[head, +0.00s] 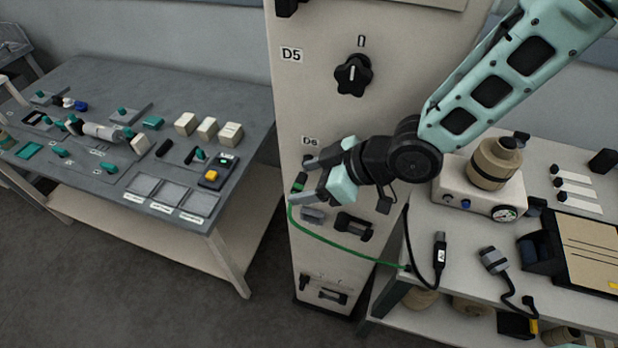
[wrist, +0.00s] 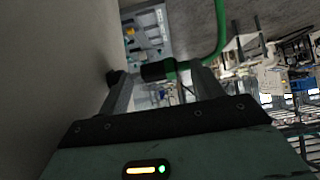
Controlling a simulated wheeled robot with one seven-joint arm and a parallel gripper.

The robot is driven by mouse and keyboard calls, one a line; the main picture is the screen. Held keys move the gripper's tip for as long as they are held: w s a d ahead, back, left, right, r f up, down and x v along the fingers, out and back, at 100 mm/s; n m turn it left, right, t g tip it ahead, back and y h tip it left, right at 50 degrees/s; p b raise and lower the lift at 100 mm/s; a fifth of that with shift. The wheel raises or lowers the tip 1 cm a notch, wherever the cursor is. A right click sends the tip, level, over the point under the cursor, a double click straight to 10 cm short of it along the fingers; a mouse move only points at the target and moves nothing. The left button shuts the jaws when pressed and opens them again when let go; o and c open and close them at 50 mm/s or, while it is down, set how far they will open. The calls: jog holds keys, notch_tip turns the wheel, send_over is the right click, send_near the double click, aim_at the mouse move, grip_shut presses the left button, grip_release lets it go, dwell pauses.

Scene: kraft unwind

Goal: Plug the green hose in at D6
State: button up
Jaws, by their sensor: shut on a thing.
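The green hose (head: 330,242) runs from my gripper (head: 302,181) down and right to the bench edge. My gripper is shut on the hose's dark end plug (wrist: 157,71), which has a green band. In the wrist view the green hose (wrist: 222,28) rises from the plug and curves upward. The D6 label (head: 310,141) is on the pale cabinet (head: 292,95), just above my fingers. The socket under D6 is mostly hidden by my gripper. The wrist view shows a dark knob-like part (wrist: 113,76) against the panel, left of the plug; I cannot tell whether they touch.
A black rotary knob (head: 353,74) sits beside the D5 label (head: 292,55). Dark fittings (head: 353,226) are on the cabinet below my gripper. A grey control desk (head: 100,178) stands left. The right bench holds a black cable (head: 439,255) and a gauge unit (head: 480,193).

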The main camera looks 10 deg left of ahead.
jog(key=shift+r, duration=0.15)
dwell(0.5)
jog(key=shift+w+d, duration=0.2)
jog(key=shift+w, duration=0.35)
dwell(0.8)
jog(key=shift+s+f+b, duration=0.35)
jog(key=shift+f+b, duration=0.05)
jog(key=shift+b, duration=0.05)
dwell(0.6)
jog(key=shift+w+a+r, duration=0.1)
jog(key=shift+w+r, duration=0.15)
jog(key=shift+r, duration=0.1)
dwell(0.7)
jog(key=shift+s, duration=0.1)
jog(key=shift+s+a+b, duration=0.15)
jog(key=shift+s+b, duration=0.5)
jog(key=shift+s, duration=0.7)
jog(key=shift+s+a+b, duration=0.1)
jog(key=shift+s+b, duration=0.55)
jog(key=shift+s, duration=0.65)
